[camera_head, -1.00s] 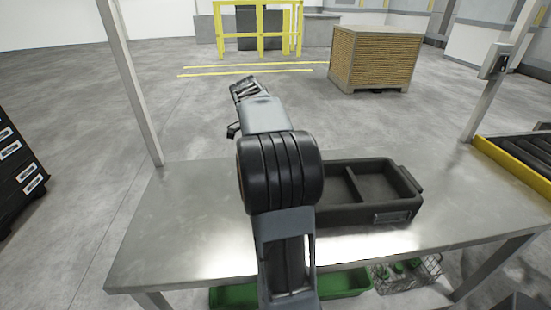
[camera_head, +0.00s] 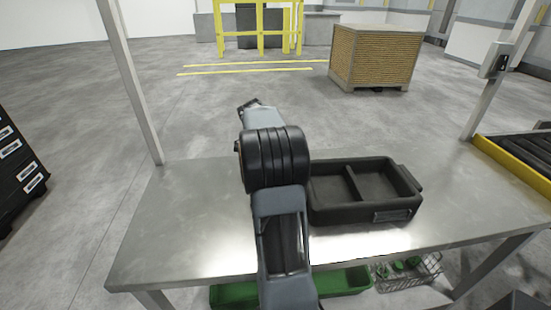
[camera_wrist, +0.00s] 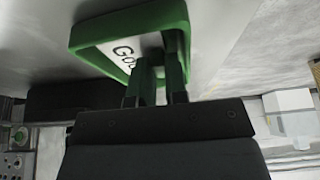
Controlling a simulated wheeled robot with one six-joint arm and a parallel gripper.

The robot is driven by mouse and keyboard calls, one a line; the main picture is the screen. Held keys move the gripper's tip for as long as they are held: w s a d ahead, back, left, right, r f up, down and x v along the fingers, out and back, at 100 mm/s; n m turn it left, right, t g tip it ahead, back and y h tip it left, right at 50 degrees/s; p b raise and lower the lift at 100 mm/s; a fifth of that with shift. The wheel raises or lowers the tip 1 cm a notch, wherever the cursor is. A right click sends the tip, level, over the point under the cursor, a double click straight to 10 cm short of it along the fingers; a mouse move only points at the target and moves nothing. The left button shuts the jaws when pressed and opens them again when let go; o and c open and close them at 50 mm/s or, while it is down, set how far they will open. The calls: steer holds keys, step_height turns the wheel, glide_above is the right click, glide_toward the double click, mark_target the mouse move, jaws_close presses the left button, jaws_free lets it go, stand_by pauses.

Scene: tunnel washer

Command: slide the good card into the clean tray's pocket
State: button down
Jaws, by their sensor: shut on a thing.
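In the wrist view, the good card (camera_wrist: 125,54) is a white plate in a thick green frame, with black letters starting "Go" partly covered by my fingers. My gripper (camera_wrist: 163,58) is shut on its near edge. The clean tray (camera_head: 347,217) is black, with two empty compartments, and sits on the metal table to the right of my arm in the head view. Its pocket (camera_head: 392,215) is a small grey label frame on the front wall, at the right. My fingers and the card cannot be made out in the head view.
The metal table (camera_head: 185,225) is bare left of my arm. Posts (camera_head: 132,80) rise at its back corners. Below it are a green bin (camera_head: 345,280) and a wire basket (camera_head: 410,272) with green items. A roller conveyor (camera_head: 520,165) stands at the right.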

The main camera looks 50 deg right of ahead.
steer(key=c, duration=1.1)
jaws_free()
steer(key=shift+c, duration=0.2)
steer(key=shift+f, duration=0.1)
steer(key=shift+a, duration=0.1)
